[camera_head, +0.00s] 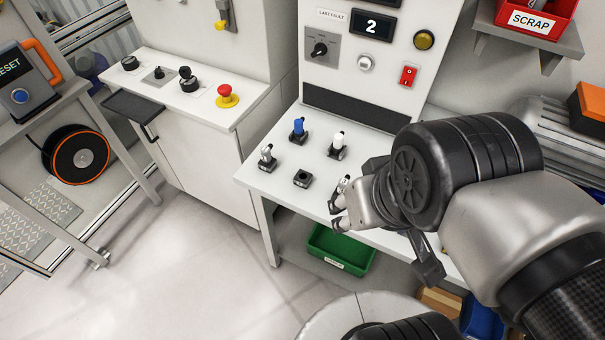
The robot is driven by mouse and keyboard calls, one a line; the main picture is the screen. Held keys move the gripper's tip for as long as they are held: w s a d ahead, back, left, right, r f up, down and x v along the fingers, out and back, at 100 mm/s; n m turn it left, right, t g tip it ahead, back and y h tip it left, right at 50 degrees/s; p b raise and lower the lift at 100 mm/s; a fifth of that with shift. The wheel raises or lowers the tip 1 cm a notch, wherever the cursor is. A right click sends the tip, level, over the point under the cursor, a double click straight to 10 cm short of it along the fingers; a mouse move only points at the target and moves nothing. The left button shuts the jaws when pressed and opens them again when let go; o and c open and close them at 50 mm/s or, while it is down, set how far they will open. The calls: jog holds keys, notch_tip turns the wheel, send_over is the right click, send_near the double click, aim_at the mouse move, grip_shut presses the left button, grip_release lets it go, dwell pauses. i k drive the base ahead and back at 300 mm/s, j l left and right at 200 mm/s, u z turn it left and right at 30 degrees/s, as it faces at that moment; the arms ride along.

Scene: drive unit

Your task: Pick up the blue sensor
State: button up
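The blue sensor (298,126) stands upright in a small black holder on the white bench top (262,180). A white-topped sensor (338,144) stands in a holder to its right and a grey one (267,153) to its lower left. A small black holder (303,178) in front of them looks empty. My gripper (338,206) is to the lower right of the blue sensor, apart from it, near the bench's front edge. Its fingers appear spread, with nothing seen between them. My arm hides the bench's right part.
A panel (370,57) with a knob, buttons and a display reading 2 rises behind the bench. A green bin (341,248) sits below the bench. A red SCRAP bin (536,17) is on a shelf at upper right. A cabinet (205,150) with a red button stands left.

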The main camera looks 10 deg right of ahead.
aim_at(299, 131)
jog(key=i+j, duration=0.15)
jog(key=j, duration=0.2)
jog(key=i+j, duration=0.35)
jog(key=j, duration=0.3)
jog(key=i+j+z, duration=0.1)
jog(key=z, duration=0.35)
jog(key=j+z, duration=0.65)
jog(key=z, duration=0.2)
jog(key=i, duration=0.05)
